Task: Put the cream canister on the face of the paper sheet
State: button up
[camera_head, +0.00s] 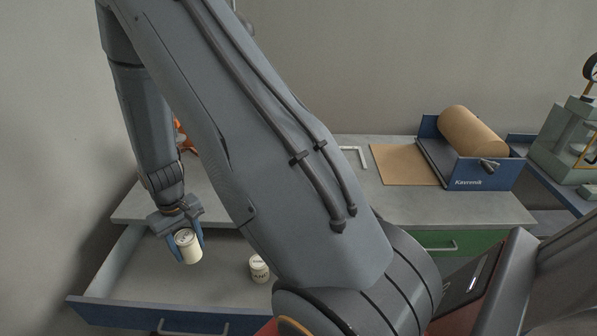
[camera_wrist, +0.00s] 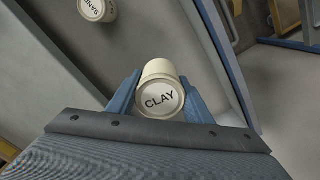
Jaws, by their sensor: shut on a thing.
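My gripper (camera_head: 187,243) is shut on a cream canister (camera_head: 189,252), held between its two blue fingers over the open drawer (camera_head: 130,262). In the wrist view the held canister (camera_wrist: 159,78) has a pale lid marked "CLAY". A second cream canister (camera_head: 259,268) stands in the drawer to the right; in the wrist view it (camera_wrist: 97,9) shows at the top left, with a lid that seems to read "SAND". The brown paper sheet (camera_head: 400,166) lies flat on the bench top, in front of the roll holder, with its face bare.
A brown paper roll (camera_head: 472,131) sits in a blue holder (camera_head: 483,177) marked "Kavrendi". A white angle piece (camera_head: 357,156) lies left of the sheet. A grey-green press (camera_head: 568,140) stands far right. My arm hides the bench middle. Bench top (camera_head: 440,203) before the sheet is clear.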

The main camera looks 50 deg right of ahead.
aim_at(404, 174)
jog(key=u, duration=0.65)
jog(key=k, duration=1.45)
jog(key=z, duration=1.85)
jog(key=i, duration=1)
